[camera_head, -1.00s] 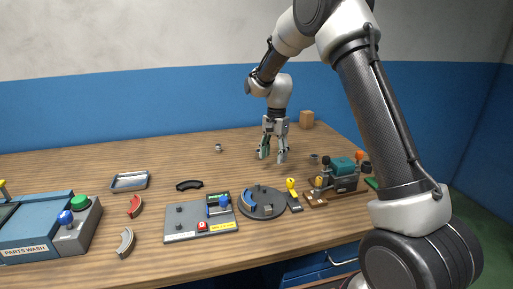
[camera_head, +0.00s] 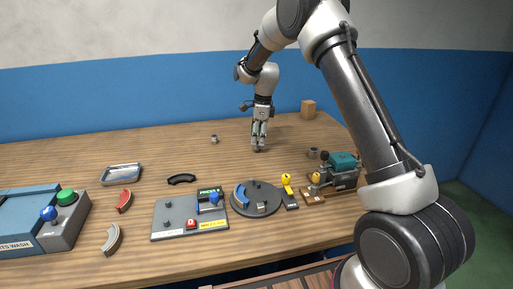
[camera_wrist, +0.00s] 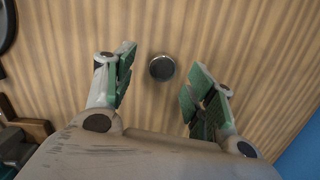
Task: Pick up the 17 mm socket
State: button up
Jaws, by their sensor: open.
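In the wrist view a small round socket (camera_wrist: 162,68) with a dark face and paler rim stands on the wooden bench, apart from both fingers. It lies between the green-padded fingertips of my gripper (camera_wrist: 159,82), nearer the left one. My gripper is open and empty. In the head view my gripper (camera_head: 257,143) points down over the back middle of the bench, its fingers seen edge-on. Small grey sockets stand to its left (camera_head: 214,139) and to its right (camera_head: 312,153). No size marking is readable, and I cannot match the wrist-view socket to one in the head view.
A green-topped machine (camera_head: 343,166) stands right of my gripper. A round dark turntable (camera_head: 262,207) and a grey fixture plate (camera_head: 172,225) lie in front. A metal tray (camera_head: 121,175) is at left, a brown block (camera_head: 308,109) at back right.

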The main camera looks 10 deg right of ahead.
jog(key=f, duration=0.4)
jog(key=shift+w+a, duration=0.15)
jog(key=shift+w, duration=0.05)
jog(key=c, duration=1.2)
jog(key=shift+o, duration=0.2)
jog(key=shift+r, duration=0.1)
